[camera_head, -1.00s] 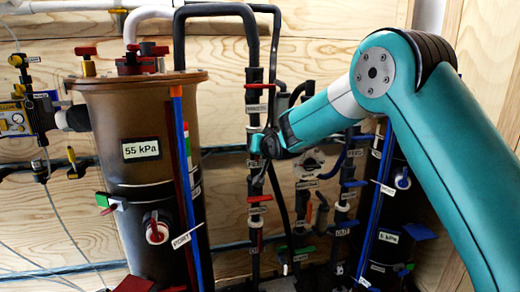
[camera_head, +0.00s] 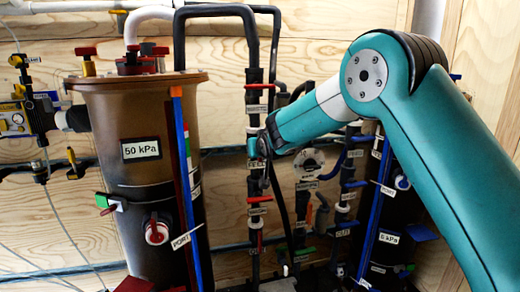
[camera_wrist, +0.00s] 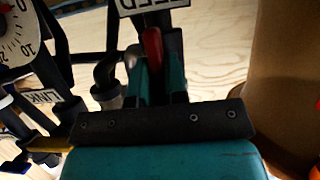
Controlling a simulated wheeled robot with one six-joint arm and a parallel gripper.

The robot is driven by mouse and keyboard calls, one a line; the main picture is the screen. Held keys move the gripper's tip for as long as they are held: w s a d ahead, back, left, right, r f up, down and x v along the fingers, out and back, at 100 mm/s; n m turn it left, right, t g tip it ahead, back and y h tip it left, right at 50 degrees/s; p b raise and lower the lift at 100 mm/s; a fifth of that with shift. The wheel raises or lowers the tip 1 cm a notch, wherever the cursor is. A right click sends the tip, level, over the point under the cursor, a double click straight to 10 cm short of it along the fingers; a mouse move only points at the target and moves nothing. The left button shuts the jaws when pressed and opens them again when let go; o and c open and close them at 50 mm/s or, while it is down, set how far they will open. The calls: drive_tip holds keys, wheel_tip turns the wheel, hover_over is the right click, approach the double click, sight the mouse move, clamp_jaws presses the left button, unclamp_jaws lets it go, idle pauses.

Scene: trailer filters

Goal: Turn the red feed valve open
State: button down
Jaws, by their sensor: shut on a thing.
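The red feed valve handle (camera_wrist: 153,45) stands between the two teal fingers of my gripper (camera_wrist: 155,66) in the wrist view. The fingers are shut on it from both sides. The FEED label (camera_wrist: 154,5) shows upside down at the top edge, just beyond the handle. In the camera_head view my gripper (camera_head: 264,148) is at the dark vertical pipe right of the brown tank and hides the handle. A label (camera_head: 256,163) shows just below it. I cannot tell the handle's exact angle.
The large brown tank (camera_head: 140,115) stands left of my gripper, its label (camera_head: 142,149) reading 50 kPa. Other red-handled valves (camera_head: 259,86) sit above and below on the same pipe. A round gauge (camera_wrist: 15,38) and more pipes crowd the left of the wrist view.

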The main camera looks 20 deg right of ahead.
drive_tip(key=c, duration=1.2)
unclamp_jaws()
drive_tip(key=shift+o, duration=0.2)
drive_tip(key=shift+s, duration=0.1)
drive_tip(key=b+v, duration=0.1)
drive_tip(key=v, duration=1.6)
drive_tip(key=shift+s+r, duration=0.1)
drive_tip(key=s+a+f+n+g+y, duration=0.15)
drive_tip(key=s+g, duration=0.35)
drive_tip(key=s, duration=0.6)
drive_tip(key=s+a+f+n+g+y, duration=0.1)
drive_tip(key=s+a+f+n+g, duration=0.2)
drive_tip(key=s, duration=0.8)
drive_tip(key=s+f+n+g+y, duration=0.25)
drive_tip(key=s+g, duration=0.35)
drive_tip(key=s, duration=0.6)
wheel_tip(320, 180, up, 13)
drive_tip(key=p, duration=1.4)
drive_tip(key=shift+w+r+h, duration=0.15)
drive_tip(key=shift+w+h, duration=0.25)
drive_tip(key=shift+w, duration=0.1)
